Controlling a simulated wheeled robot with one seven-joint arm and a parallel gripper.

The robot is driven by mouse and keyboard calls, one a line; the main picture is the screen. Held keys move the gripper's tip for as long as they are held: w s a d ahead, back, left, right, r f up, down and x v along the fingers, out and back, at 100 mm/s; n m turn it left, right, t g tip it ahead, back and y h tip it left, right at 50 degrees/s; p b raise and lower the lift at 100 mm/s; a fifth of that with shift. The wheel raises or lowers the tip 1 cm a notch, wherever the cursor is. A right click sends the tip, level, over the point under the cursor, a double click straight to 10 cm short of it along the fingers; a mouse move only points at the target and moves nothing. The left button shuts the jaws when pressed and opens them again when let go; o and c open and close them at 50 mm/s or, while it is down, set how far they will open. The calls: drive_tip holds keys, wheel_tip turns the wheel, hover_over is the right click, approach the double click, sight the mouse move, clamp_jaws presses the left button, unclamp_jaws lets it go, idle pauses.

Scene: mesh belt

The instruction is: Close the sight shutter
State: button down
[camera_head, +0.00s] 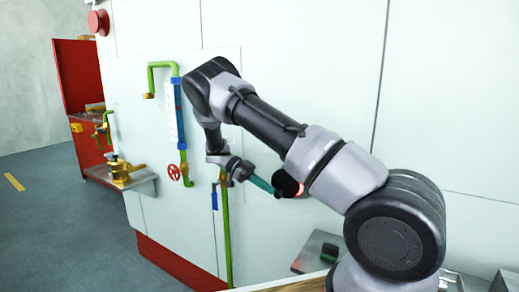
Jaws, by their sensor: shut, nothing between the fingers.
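A round sight port (287,181) is on the white wall panel, right of my wrist. It looks dark, with an orange-red glow at its lower right edge. A teal bar (262,184) slants from my gripper down to the port's lower left. It looks like the shutter's handle, but I cannot tell for sure. My gripper (245,174) is shut with nothing held, at the upper left end of this bar. The fingertips are too small to make out, and I cannot tell whether they touch the bar. My forearm passes just right of the port.
A green pipe with a blue gauge column (177,110) and a red handwheel (174,172) stands left of my wrist. A blue-handled lever (214,197) and a green pipe (226,235) are below. A brass fitting (122,170) sits on a shelf at left. Open floor (60,225) lies left.

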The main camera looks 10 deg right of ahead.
sight(275, 194)
drive_tip(key=shift+x, duration=1.55)
drive_tip(key=shift+s+f, duration=0.15)
drive_tip(key=shift+f, duration=0.05)
